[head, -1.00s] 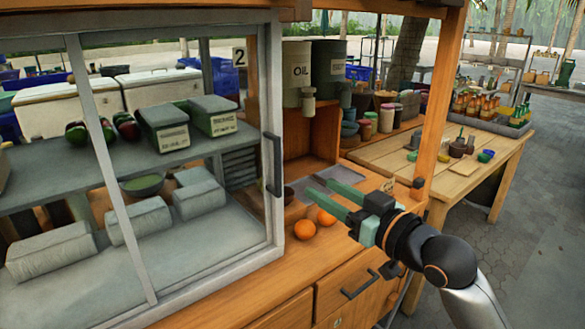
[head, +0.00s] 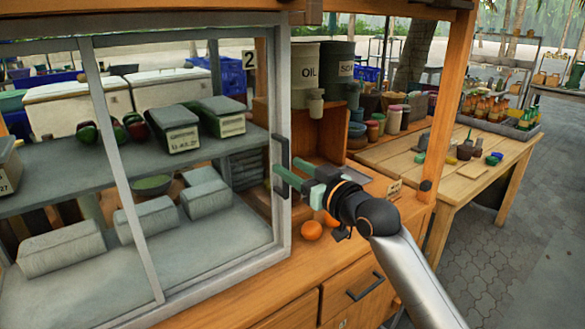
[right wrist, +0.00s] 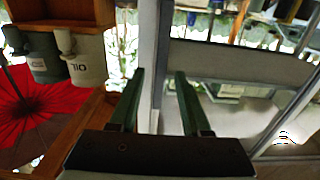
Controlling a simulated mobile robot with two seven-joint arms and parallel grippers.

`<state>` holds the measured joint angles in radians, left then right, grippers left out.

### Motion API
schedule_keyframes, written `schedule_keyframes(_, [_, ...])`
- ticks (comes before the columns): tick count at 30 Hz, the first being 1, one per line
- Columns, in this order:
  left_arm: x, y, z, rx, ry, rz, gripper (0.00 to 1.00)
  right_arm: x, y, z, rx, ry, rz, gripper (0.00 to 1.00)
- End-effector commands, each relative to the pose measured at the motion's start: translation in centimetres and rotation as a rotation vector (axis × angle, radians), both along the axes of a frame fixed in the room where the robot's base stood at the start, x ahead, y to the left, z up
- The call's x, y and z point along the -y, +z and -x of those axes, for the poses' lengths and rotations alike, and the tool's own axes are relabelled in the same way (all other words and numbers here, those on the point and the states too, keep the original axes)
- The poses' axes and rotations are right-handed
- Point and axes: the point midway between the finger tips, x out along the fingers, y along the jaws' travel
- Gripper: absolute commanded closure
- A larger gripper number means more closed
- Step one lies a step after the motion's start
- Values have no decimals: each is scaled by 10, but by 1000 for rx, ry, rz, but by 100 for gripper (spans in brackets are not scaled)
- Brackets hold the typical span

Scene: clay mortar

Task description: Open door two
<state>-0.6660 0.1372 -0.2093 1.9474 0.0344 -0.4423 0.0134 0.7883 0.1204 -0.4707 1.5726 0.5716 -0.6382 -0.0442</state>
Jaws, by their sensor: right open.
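The glass sliding door (head: 280,225) has a grey frame and shows at the left in the head view. A small sign with a "2" (head: 249,58) shows at its upper right. A dark vertical handle (head: 282,166) sits on its right frame post. My right gripper (head: 279,178) is at the handle, with its green fingers reaching left to it. In the right wrist view the fingers (right wrist: 160,75) stand apart, with the pale door frame (right wrist: 149,55) showing between and past them. Whether they touch the handle cannot be told. My left gripper is not in view.
An OIL container (head: 308,70) stands on a shelf behind. A wooden table (head: 470,185) stands at the right.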

Motion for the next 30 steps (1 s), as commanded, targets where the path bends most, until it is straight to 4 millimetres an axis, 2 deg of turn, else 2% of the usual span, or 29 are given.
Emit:
schedule_keyframes(9, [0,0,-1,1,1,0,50,-1,0,-1,0,1,0,52])
schedule_keyframes(22, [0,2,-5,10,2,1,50,-1,0,-1,-1,0,-1,100])
schedule_keyframes(30, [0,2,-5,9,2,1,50,-1,0,-1,-1,0,-1,100])
